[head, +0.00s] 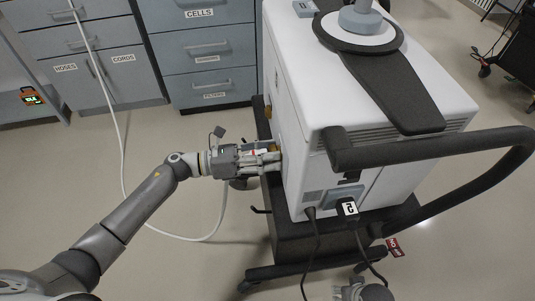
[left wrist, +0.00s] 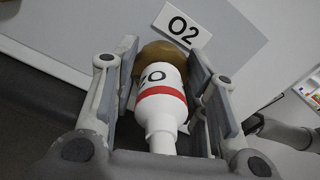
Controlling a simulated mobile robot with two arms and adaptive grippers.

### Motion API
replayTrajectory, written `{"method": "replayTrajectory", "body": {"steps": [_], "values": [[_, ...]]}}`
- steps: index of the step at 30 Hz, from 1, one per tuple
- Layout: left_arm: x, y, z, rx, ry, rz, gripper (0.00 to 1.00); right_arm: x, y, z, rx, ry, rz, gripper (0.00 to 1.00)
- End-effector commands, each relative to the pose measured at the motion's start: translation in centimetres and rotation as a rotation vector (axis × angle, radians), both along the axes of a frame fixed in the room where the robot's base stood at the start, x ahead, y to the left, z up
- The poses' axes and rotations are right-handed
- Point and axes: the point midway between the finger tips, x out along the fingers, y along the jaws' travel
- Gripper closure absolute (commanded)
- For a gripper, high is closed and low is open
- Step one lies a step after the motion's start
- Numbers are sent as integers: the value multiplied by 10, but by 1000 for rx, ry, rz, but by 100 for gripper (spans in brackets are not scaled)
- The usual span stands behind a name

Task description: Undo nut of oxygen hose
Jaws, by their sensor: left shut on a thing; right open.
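The white ventilator (head: 300,130) stands on a dark cart, and my left gripper (head: 272,158) is at its left side. In the left wrist view, a white hose end with a red band (left wrist: 162,105) lies between the fingers of my left gripper (left wrist: 165,65). Beyond it a brass-coloured round nut (left wrist: 163,52) sits against the ventilator wall beside an "O2" label (left wrist: 183,28). The fingertips close on the nut's sides and partly hide it. The white oxygen hose (head: 122,150) hangs down to the floor. My right gripper (head: 362,291) shows partly at the bottom edge, open, apart from the ventilator.
Grey drawer cabinets (head: 208,50) stand behind. The cart's dark handle (head: 440,147) juts out to the right. Black cables (head: 317,240) hang from the ventilator's near face.

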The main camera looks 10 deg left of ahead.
Motion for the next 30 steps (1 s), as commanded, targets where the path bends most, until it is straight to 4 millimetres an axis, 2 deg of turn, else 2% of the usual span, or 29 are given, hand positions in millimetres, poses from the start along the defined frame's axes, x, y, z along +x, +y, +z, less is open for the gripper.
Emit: {"method": "replayTrajectory", "body": {"steps": [2, 3, 8, 20, 23, 30], "values": [[0, 0, 0, 1, -1, 1, 83, 0, 0, 0, 0, 0, 0, 48], [0, 0, 0, 1, -1, 1, 57, 0, 0, 0, 0, 0, 0, 48], [0, 0, 0, 1, -1, 1, 37, 0, 0, 0, 0, 1, 0, 48], [-1, 5, 0, 2, -2, 1, 37, 2, -2, 0, -3, 0, -1, 48], [-5, 18, -1, 2, 0, 2, 37, 1, -1, 0, -2, 1, 0, 48], [-20, 67, -1, 4, 1, 2, 37, 1, -1, 0, -1, 0, 0, 48]]}}
